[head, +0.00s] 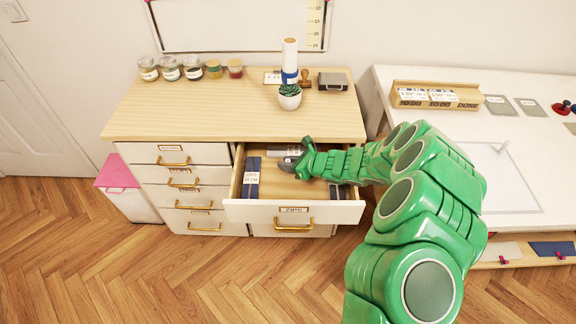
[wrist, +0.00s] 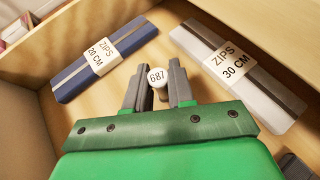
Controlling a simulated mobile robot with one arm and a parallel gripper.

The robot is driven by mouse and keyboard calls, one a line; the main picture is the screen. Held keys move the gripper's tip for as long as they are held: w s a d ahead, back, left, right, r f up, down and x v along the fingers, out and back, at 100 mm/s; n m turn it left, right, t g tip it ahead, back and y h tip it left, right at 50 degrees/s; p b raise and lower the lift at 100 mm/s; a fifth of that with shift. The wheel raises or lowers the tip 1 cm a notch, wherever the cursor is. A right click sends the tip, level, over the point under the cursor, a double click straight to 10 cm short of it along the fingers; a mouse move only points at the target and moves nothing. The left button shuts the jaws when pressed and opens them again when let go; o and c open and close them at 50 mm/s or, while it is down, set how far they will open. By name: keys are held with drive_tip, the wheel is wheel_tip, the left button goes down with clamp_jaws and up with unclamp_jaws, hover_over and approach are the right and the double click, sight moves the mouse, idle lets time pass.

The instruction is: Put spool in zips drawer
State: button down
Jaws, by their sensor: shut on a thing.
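The zips drawer (head: 294,210) is pulled open below the wooden top, with a label and a brass handle on its front. My gripper (head: 289,166) is inside the drawer's outline, over its floor. In the wrist view my gripper (wrist: 162,86) is shut on the spool (wrist: 157,76). Only the spool's round white end marked 687 shows between the dark fingers. Its body is hidden, and I cannot tell whether it touches the drawer floor. I cannot make out the spool in the head view.
A blue zips pack, 20 cm (wrist: 105,58), and a grey pack, 30 cm (wrist: 240,72), lie in the drawer on either side of my fingers. A dark pack (head: 338,192) lies at the drawer's right. A potted plant (head: 289,97) stands on the top above.

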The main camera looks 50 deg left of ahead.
drive_tip(key=shift+f, duration=0.65)
drive_tip(key=shift+f, duration=0.1)
drive_tip(key=c, duration=1)
unclamp_jaws()
drive_tip(key=shift+o, duration=0.2)
drive_tip(key=v, duration=1.2)
